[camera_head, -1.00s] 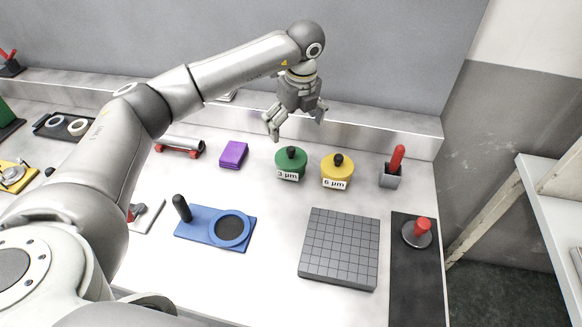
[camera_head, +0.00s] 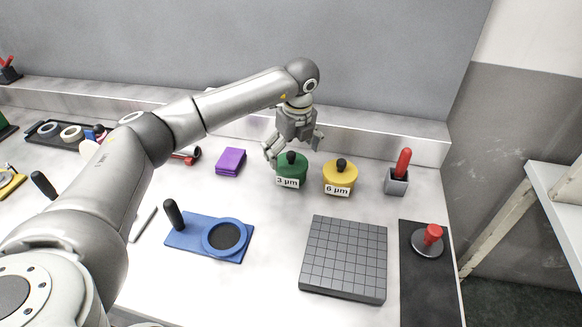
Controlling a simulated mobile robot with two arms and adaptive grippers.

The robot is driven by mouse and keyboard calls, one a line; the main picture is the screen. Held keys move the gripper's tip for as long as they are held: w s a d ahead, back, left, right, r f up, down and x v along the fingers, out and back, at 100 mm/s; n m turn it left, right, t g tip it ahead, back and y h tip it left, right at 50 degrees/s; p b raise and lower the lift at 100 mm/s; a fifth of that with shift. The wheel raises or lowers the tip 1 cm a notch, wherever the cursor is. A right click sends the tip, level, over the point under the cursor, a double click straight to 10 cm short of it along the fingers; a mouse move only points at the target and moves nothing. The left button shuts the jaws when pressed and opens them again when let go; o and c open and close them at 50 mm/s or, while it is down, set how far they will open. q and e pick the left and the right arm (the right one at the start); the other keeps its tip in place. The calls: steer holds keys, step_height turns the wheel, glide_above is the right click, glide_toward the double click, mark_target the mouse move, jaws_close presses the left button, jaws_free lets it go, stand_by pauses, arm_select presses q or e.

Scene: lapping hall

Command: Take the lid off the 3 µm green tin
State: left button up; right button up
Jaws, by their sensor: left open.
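The green tin (camera_head: 291,173) carries a "3 µm" label and has a lid with a black knob (camera_head: 291,157); it stands upright on the white bench. My left gripper (camera_head: 292,151) is open, with its fingers pointing down just above and around the lid's knob area. One finger is at the left of the tin and the other is to the upper right. I cannot tell whether either touches the lid. My right gripper is not in view.
A yellow "6 µm" tin (camera_head: 340,179) stands close at the right. A grey holder with a red-handled tool (camera_head: 397,181) is farther right. A purple block (camera_head: 230,161), blue fixture (camera_head: 212,237) and grey grooved plate (camera_head: 344,258) lie around. A raised ledge (camera_head: 375,143) runs behind.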

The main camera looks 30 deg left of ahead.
arm_select(q)
step_height(320, 180, down, 2)
steer(key=shift+w+a+f+b, duration=0.1)
steer(key=shift+a+b, duration=0.05)
steer(key=shift+b, duration=0.2)
steer(key=shift+c, duration=0.4)
